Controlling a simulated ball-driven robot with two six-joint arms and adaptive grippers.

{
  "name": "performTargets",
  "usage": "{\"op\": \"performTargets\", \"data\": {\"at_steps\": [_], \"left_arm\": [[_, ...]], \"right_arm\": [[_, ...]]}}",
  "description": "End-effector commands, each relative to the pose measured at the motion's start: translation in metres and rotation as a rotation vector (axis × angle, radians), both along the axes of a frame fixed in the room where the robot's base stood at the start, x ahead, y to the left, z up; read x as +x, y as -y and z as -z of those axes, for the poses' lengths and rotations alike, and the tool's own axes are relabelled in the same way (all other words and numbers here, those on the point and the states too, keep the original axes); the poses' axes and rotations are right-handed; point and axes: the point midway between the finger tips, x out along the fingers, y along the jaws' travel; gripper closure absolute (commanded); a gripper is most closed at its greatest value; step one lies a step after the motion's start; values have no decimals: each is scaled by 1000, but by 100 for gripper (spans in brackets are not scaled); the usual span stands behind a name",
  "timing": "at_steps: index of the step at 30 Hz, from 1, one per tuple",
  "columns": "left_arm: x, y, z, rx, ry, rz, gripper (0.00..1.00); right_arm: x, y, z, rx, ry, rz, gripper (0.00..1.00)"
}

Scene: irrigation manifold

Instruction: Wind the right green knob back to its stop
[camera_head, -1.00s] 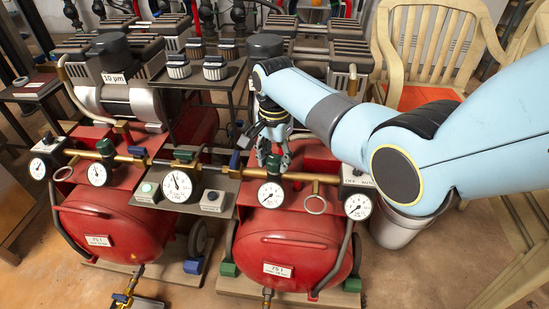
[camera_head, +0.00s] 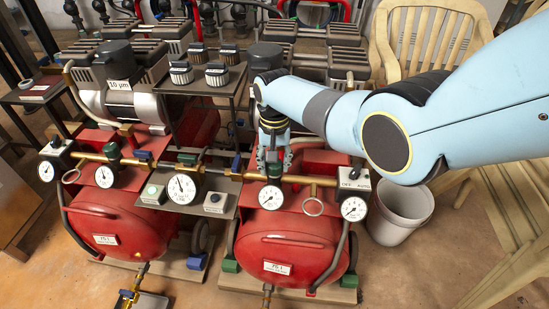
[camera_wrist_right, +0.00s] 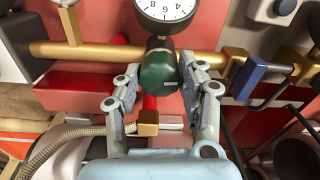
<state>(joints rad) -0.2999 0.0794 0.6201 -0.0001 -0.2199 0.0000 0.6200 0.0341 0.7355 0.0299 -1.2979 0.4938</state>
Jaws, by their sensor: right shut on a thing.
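The right green knob (camera_wrist_right: 158,70) is dark green and rounded, and sits on the brass pipe just under a white dial gauge (camera_wrist_right: 166,8) in the right wrist view. My right gripper (camera_wrist_right: 160,72) has one finger on each side of this knob and is shut on it. In the head view my right gripper (camera_head: 273,158) points down at the pipe behind the right tank's gauge (camera_head: 271,197), and it mostly hides the knob. Another green knob (camera_head: 113,150) stands on the left part of the pipe. My left gripper is not in view.
Two red tanks (camera_head: 118,232) stand below the brass pipe. A blue valve handle (camera_wrist_right: 247,78) is beside my right finger. A pressure switch box (camera_head: 354,180) sits right of the gripper. A grey bucket (camera_head: 400,215) and a beige chair (camera_head: 425,35) stand farther right.

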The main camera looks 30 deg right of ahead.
Motion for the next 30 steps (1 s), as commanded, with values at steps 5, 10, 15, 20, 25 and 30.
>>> {"op": "performTargets", "data": {"at_steps": [5, 10, 15, 20, 25, 30], "left_arm": [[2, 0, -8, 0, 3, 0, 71], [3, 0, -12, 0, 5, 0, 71], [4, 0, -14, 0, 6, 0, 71], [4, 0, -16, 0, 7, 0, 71], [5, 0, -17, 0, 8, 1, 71], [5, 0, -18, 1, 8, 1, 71]], "right_arm": [[0, 0, -2, 0, -1, -167, 93], [0, 0, -1, 0, -1, -322, 93], [0, 0, 0, 0, 0, -456, 93], [0, 0, 0, 0, 0, -554, 93], [0, 0, 0, 1, -1, -625, 93], [0, 0, 0, 1, -1, -663, 93]]}}
